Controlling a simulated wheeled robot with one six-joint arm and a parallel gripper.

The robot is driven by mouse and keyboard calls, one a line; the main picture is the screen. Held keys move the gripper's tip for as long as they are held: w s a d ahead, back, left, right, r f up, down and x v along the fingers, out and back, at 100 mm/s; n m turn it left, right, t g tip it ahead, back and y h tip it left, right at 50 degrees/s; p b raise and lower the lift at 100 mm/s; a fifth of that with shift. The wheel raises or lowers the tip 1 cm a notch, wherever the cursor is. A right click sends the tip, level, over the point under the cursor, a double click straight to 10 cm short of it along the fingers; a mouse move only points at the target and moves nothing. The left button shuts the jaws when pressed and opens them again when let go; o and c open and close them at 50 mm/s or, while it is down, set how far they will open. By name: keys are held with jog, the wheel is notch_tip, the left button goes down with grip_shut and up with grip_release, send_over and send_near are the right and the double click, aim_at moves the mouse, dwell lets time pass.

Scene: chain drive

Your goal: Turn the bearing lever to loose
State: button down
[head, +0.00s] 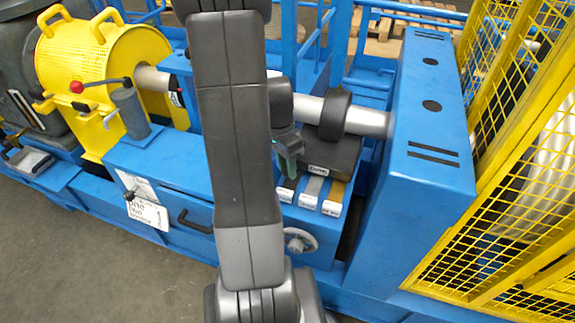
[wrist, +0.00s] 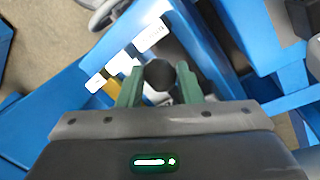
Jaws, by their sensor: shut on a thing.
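My gripper (wrist: 158,85) is shut on a dark round knob (wrist: 158,75), seen between its two green fingers in the wrist view. The knob appears to be the end of the bearing lever; the rest of the lever is hidden. In the head view my gripper (head: 288,150) is beside a black block with a small plate, below the shaft (head: 370,122). Dark, grey and yellow strips with white end labels (head: 309,201) lie just below it. The labels also show in the wrist view (wrist: 150,35); their words are too small to read.
A blue housing (head: 425,130) and a yellow mesh guard (head: 520,180) stand on the right. A yellow drum guard (head: 105,60) and a red-knobbed lever (head: 77,87) are at left. A handwheel (head: 299,240) is below the labels. The floor (head: 100,270) in front is clear.

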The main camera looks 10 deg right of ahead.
jog(key=shift+w, duration=0.1)
jog(key=c, duration=1)
grip_release()
jog(key=shift+a, duration=0.1)
jog(key=shift+c, duration=0.2)
jog(key=shift+r, duration=0.1)
notch_tip(320, 180, up, 14)
jog(key=w+a+p, duration=0.1)
jog(key=w, duration=0.1)
jog(key=shift+w+f+p, duration=0.2)
jog(key=shift+f+p, duration=0.05)
jog(key=shift+p, duration=0.05)
jog(key=shift+f, duration=0.15)
jog(key=f, duration=0.4)
jog(key=s+f+b, duration=0.1)
jog(key=f, duration=0.4)
jog(key=s+d+f, duration=0.1)
jog(key=f, duration=0.3)
jog(key=shift+s+f+b, duration=0.25)
jog(key=shift+b, duration=0.1)
jog(key=shift+d, duration=0.15)
